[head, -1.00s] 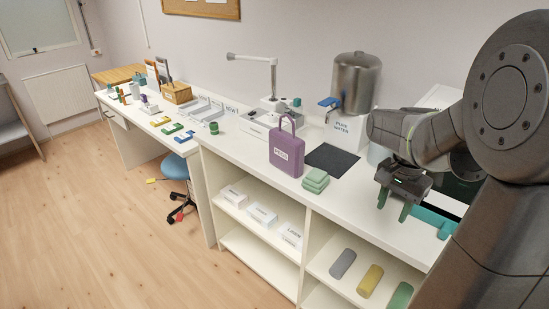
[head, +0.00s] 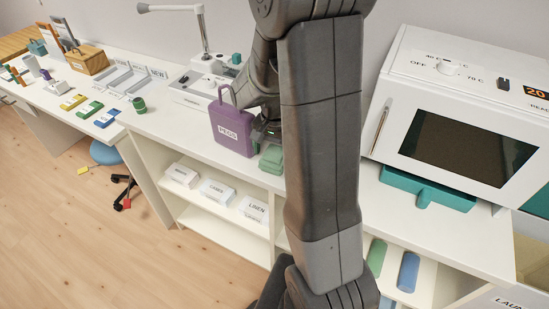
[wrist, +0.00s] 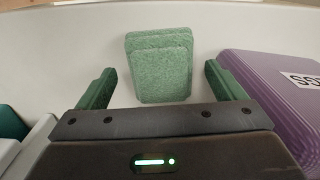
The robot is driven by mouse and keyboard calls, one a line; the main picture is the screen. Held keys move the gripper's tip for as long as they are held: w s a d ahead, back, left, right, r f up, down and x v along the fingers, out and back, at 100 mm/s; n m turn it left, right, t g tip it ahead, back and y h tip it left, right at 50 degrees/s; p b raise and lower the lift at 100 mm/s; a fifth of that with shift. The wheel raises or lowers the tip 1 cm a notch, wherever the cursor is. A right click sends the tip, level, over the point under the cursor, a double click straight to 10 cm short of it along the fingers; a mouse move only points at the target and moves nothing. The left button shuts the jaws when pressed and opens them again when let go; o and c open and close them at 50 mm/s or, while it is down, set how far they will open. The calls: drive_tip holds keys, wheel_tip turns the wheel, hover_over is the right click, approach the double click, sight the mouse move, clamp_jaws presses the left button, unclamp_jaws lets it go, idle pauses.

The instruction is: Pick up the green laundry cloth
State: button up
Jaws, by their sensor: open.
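The folded green cloth (head: 271,159) lies as a small stack on the white counter, beside the purple PEGS bag. In the wrist view the cloth (wrist: 160,70) sits centred ahead of my gripper, between the lines of its two green fingers. My gripper (head: 264,133) is open and empty, with a finger to either side. The cloth looks narrower than the finger gap. In the head view my arm hides part of the counter to the right of the cloth and much of the gripper.
The purple PEGS bag (head: 232,130) stands close by; in the wrist view the bag (wrist: 270,95) is near my right finger. A white heater with a dark window (head: 467,148) stands at right. Rolled green (head: 376,256) and blue (head: 408,270) cloths lie on the shelf below.

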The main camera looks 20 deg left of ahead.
drive_tip(key=shift+f, duration=1.45)
drive_tip(key=c, duration=1.1)
drive_tip(key=shift+r, duration=0.15)
